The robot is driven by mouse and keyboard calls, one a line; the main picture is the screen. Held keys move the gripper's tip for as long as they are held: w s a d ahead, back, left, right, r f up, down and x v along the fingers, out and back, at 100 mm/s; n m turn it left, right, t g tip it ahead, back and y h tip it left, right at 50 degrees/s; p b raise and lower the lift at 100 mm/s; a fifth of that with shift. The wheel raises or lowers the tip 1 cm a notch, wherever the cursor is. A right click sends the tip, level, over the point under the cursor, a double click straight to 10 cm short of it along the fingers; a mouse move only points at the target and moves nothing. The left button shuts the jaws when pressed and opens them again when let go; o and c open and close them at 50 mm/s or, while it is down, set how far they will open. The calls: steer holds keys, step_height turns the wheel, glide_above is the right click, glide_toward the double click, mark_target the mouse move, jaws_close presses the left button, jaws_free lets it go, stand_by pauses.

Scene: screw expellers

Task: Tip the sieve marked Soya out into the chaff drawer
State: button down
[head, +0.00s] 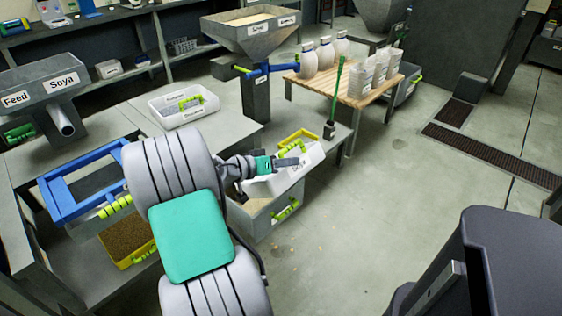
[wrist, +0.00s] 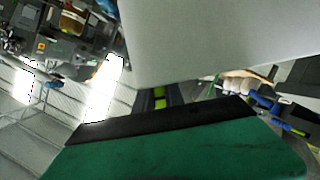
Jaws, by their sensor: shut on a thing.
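A white sieve (head: 305,163) with a small label is held tilted at the right end of the grey bench; I cannot read the label surely. My gripper (head: 283,162) is shut on it. In the wrist view a large pale grey surface (wrist: 215,40), apparently the sieve, fills the upper part above my gripper's green part. Below the sieve, a grey drawer (head: 262,226) with a lime handle stands open with tan, chaff-like material in it. The sieve is over the drawer's far side and hides part of it; I cannot tell whether they touch.
Another white sieve (head: 170,118) with a lime handle rests on the bench. A blue frame (head: 62,204) and a yellow tray of brown grains (head: 141,256) are at left. A wooden table (head: 352,99) holds bottles. A green-handled brush (head: 335,95) stands behind the sieve.

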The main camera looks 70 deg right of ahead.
mark_target(296, 180)
steer(key=shift+s+a+f+m+t+b, duration=0.25)
steer(key=shift+s+f+m+b, duration=0.2)
steer(key=shift+s+b, duration=0.1)
steer(key=shift+s+a+f+m+t+b, duration=0.25)
steer(key=shift+s+f+m+b, duration=0.1)
steer(key=shift+s+f+b, duration=0.15)
steer(key=f+m+b, duration=0.1)
steer(key=b, duration=0.2)
steer(key=s+f+m+t+b, duration=0.1)
steer(key=f+b, duration=0.1)
steer(key=b, duration=0.1)
steer(key=shift+s+a+h, duration=0.1)
steer(key=shift+a+h, duration=0.05)
steer(key=shift+h, duration=0.15)
steer(key=shift+s+a+f+m+t+b, duration=0.15)
steer(key=shift+s+f+m+t+b, duration=0.3)
steer(key=shift+b, duration=0.7)
steer(key=shift+w+r, duration=0.15)
